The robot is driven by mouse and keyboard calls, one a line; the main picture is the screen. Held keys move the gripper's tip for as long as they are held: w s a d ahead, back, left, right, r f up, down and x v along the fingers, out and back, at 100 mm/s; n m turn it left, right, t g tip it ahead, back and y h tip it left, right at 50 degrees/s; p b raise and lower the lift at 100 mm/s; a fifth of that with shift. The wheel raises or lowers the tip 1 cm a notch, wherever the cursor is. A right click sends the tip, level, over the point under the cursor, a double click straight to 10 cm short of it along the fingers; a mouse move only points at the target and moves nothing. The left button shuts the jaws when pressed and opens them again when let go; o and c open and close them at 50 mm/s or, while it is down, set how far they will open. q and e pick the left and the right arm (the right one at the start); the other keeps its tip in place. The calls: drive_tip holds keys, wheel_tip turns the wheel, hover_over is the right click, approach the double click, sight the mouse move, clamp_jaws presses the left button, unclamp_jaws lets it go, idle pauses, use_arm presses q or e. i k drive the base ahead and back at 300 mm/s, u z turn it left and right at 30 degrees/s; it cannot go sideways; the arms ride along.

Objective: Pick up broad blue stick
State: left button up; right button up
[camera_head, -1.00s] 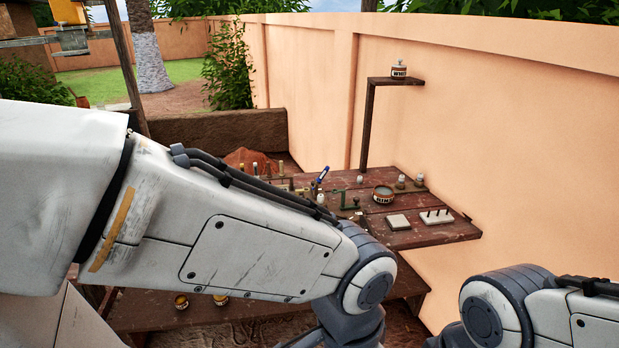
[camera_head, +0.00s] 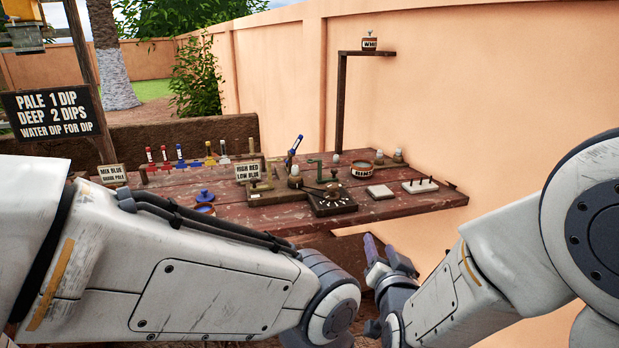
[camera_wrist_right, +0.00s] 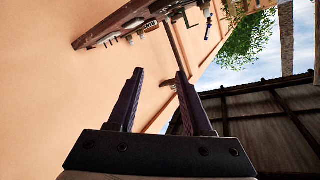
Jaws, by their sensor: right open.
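Two blue stick-like things show in the head view, and I cannot tell which is the broad one. One blue stick (camera_head: 180,152) stands in the row at the back left of the table. The other blue stick (camera_head: 294,148) stands tilted near the table's middle, behind the small signs. My right gripper (camera_head: 386,254) is open and empty, below and in front of the table's front edge. Its two dark fingers show apart in the right wrist view (camera_wrist_right: 153,88). My left arm crosses the front of the head view; its gripper is out of sight.
The wooden table (camera_head: 430,202) holds a dial box (camera_head: 332,201), a tin (camera_head: 362,170), a pale block (camera_head: 380,192) and a pegged white block (camera_head: 420,186). A blue-lidded pot (camera_head: 204,198) stands at the left. A shelf post (camera_head: 340,105) rises behind, by the wall (camera_head: 450,90).

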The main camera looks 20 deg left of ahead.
sight(293, 151)
drive_tip(key=z, duration=0.05)
drive_tip(key=k, duration=0.45)
drive_tip(key=u, duration=1.05)
drive_tip(key=i, duration=1.25)
drive_tip(key=z, duration=0.65)
drive_tip(key=i, duration=0.85)
drive_tip(key=z, duration=0.1)
